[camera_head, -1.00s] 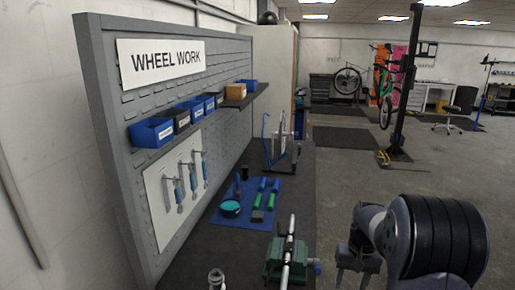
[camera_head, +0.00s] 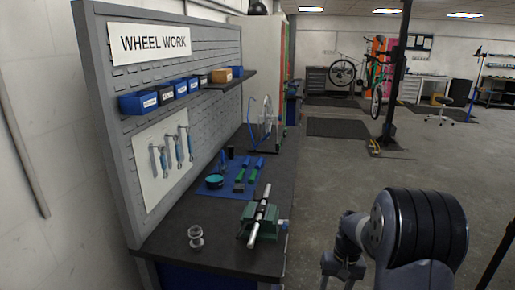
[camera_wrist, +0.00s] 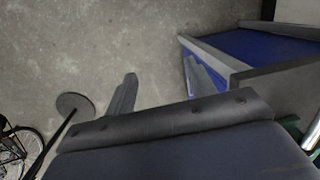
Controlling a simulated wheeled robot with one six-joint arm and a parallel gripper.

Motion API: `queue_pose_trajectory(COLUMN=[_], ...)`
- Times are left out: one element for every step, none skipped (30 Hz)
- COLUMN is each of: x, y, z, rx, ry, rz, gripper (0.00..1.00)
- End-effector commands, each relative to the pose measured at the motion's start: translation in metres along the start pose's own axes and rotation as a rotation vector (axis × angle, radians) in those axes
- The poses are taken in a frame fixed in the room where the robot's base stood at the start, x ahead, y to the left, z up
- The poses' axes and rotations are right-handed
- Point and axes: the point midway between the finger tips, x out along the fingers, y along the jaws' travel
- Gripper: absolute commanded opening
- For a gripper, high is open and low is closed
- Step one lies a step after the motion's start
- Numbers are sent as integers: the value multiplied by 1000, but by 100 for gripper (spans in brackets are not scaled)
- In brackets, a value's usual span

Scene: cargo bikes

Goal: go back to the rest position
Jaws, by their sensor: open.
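My gripper (camera_wrist: 161,88) is open and empty in the wrist view, its two fingers apart over bare concrete floor. In the head view, my gripper (camera_head: 341,276) hangs at the lower middle, to the right of the workbench and clear of it. My folded arm is at the lower right of that view. No object is between the fingers.
The dark workbench (camera_head: 215,250) bears a green vise (camera_head: 262,224) holding a silver bar, a silver hub-like part (camera_head: 196,237), tools on a blue mat (camera_head: 222,192) and a wheel stand (camera_head: 267,125). Open floor (camera_head: 330,165) lies to the right. A repair stand post (camera_head: 396,85) stands beyond.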

Motion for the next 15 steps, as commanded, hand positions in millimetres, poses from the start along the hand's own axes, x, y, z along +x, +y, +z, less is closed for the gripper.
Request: queue_pose_trajectory(x=[15, 20, 26, 30, 34, 38, 41, 44, 47, 49, 50, 52, 52, 53, 53], y=[-3, -5, -7, -9, -10, -11, -12, -13, -15, -15, -16, -17, -17, -17, -17], z=[1, 1, 2, 2, 3, 3, 3, 4, 4, 4, 5, 5, 5, 5, 5], rx=[-9, -13, -19, -22, -25, -29, -31, -33, -36, -38, -39, -41, -41, -42, -43], ry=[-4, -4, -4, -5, -5, -4, -4, -4, -5, -6, -6, -6, -6, -5, -5], rz=[-1, -2, -2, -3, -4, -4, -5, -5, -6, -6, -7, -7, -7, -7, -7], gripper=[52, 52, 52, 52, 52, 52, 52, 52, 52, 52, 52, 52, 52, 52, 52])
